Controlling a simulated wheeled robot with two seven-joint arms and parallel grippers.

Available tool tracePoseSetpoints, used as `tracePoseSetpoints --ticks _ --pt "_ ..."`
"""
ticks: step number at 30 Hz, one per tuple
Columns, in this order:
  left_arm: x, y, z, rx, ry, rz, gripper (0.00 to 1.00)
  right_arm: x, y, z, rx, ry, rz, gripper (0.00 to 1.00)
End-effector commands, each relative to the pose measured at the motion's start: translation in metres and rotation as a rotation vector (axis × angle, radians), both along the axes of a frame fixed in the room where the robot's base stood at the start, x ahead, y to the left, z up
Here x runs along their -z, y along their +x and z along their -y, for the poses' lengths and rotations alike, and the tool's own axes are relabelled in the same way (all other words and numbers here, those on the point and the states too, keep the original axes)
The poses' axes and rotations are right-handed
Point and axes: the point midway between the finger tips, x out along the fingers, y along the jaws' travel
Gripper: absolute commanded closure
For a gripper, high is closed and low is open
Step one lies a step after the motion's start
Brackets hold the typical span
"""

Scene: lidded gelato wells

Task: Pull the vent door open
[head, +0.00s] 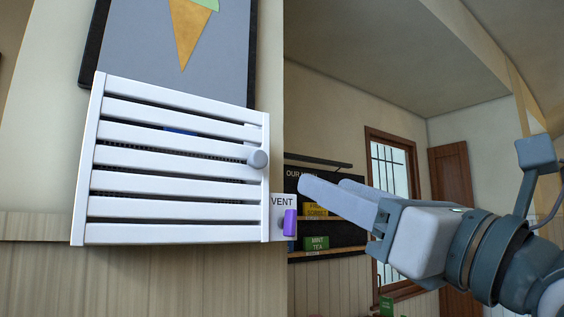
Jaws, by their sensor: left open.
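The white slatted vent door (170,157) is on the wall at the left of the head view and looks shut. Its round grey knob (258,158) is near its right edge. My right gripper does not show.
A small purple piece (290,223) is by the label. Something blue (178,130) shows between the slats. A menu board (296,182) with shelves and boxes, a barred window (388,165) and a brown door (450,190) are farther back. An ice cream picture (225,70) hangs above the vent.

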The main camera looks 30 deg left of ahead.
Motion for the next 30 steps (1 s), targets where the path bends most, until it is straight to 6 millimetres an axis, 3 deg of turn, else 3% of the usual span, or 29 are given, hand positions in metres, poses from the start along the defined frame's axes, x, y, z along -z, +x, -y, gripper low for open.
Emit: tracePoseSetpoints --ticks 16,30 --pt "-0.006 0.005 -0.011 -0.003 0.001 -0.002 0.56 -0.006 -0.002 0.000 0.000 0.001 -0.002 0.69" --pt "-0.036 0.031 -0.074 -0.005 0.000 -0.002 0.56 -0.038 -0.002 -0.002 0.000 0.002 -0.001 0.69"
